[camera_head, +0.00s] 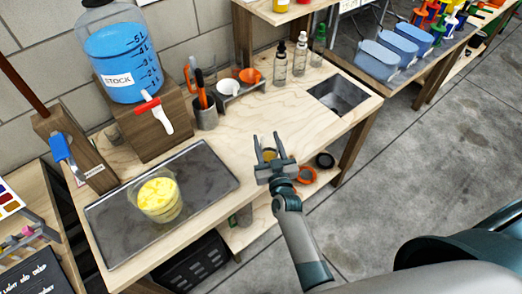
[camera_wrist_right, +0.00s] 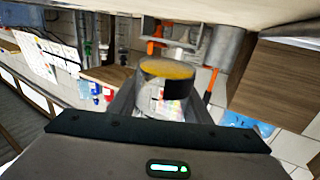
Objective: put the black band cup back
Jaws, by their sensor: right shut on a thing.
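My right gripper (camera_head: 268,147) is over the front edge of the workbench, shut on a small clear cup (camera_head: 269,155) with yellow in it. In the right wrist view, the black band cup (camera_wrist_right: 167,88) sits between the fingers, with a yellow-orange top and a dark patch on its side. A black ring-shaped thing (camera_head: 325,160) and an orange one (camera_head: 305,174) show just past the bench's front edge, to the right of the gripper. I cannot tell whether they are on the lower shelf. My left gripper is out of view.
A larger clear container of yellow stuff (camera_head: 158,197) stands on the dark tray (camera_head: 210,172). A blue stock jug (camera_head: 125,60) stands on a wooden block. The bench middle is clear.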

